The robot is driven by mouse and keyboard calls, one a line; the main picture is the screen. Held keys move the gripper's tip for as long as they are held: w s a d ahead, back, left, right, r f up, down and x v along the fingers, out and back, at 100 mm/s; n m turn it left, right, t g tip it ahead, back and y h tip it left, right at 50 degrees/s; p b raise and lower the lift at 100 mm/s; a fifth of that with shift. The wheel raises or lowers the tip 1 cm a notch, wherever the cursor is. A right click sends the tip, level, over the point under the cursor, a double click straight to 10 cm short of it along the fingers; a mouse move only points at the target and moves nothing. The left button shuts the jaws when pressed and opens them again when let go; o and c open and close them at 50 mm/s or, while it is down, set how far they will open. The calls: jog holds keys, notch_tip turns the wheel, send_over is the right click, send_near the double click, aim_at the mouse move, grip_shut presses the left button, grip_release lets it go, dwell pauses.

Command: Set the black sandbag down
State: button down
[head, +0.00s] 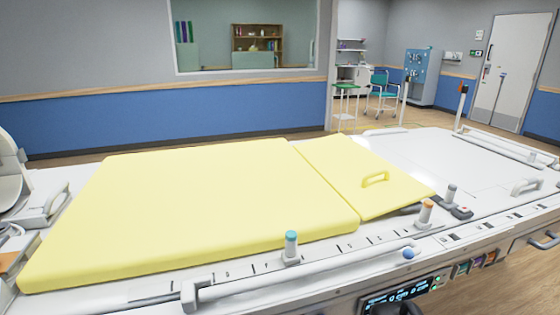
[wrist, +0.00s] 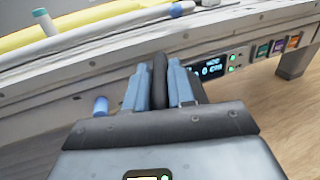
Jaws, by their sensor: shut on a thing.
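My gripper (wrist: 157,72) shows in the wrist view, with its two blue-grey fingers closed on a narrow black piece. This piece looks like part of the black sandbag (wrist: 160,88); the rest of the bag is hidden behind the gripper body. The gripper is in front of the side of the white table, by the lit control panel (wrist: 212,67). In the head view, a small dark shape at the bottom edge in front of the panel is too cut off to name. No whole sandbag shows in either view.
A white table (head: 455,160) carries a large yellow pad (head: 200,205) and a yellow piece with a handle (head: 350,165). A rail and teal-topped (head: 291,247) and orange-topped (head: 425,213) pegs line the near edge. The white top at the right is mostly clear.

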jog(key=shift+d+f+h, duration=0.4)
jog(key=shift+d+f, duration=0.4)
jog(key=shift+d, duration=0.25)
jog(key=shift+f, duration=0.3)
jog(key=s+a+f, duration=0.2)
jog(key=a+f, duration=0.4)
jog(key=f, duration=0.4)
jog(key=shift+a, duration=0.35)
jog(key=shift+f+b, duration=0.2)
jog(key=shift+b, duration=0.2)
